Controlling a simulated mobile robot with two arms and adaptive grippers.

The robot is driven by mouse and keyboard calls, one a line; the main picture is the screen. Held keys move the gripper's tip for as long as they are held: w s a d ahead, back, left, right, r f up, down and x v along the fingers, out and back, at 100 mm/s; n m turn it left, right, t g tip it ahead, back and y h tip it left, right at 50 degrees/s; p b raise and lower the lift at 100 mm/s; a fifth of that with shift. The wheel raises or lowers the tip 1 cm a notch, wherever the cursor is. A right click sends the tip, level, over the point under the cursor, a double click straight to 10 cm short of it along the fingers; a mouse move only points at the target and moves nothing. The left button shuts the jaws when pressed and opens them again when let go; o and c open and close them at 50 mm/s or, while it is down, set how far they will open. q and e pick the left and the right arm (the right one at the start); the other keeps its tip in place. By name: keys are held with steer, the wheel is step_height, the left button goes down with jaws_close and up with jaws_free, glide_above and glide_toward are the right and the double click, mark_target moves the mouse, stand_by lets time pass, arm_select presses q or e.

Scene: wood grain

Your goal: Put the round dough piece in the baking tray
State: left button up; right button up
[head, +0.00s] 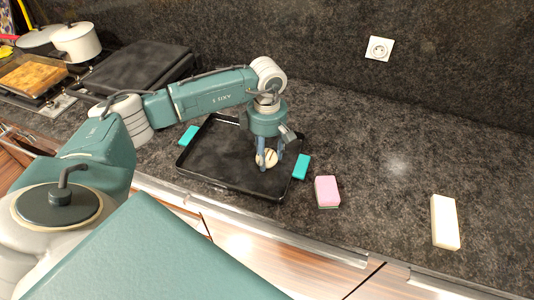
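The round dough piece (270,158) is small and pale, and shows between the fingers of my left gripper (269,160). The gripper points down over the right part of the black baking tray (212,166) and appears shut on the dough, with one finger partly covering it. I cannot tell whether the dough touches the tray floor. The rest of the tray looks empty. My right gripper is not in view.
Teal blocks sit beside the tray, at its left (188,135) and right (301,167). A pink sponge (327,191) and a cream block (445,221) lie to the right. White pots (76,42) and a wooden board (32,76) are at the far left. The right counter is mostly clear.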

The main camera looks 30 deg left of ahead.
mark_target(267, 154)
arm_select(q)
steer(key=o, duration=0.3)
steer(key=shift+r, duration=0.15)
step_height(267, 154, up, 12)
steer(key=b, duration=0.3)
steer(key=shift+b, duration=0.35)
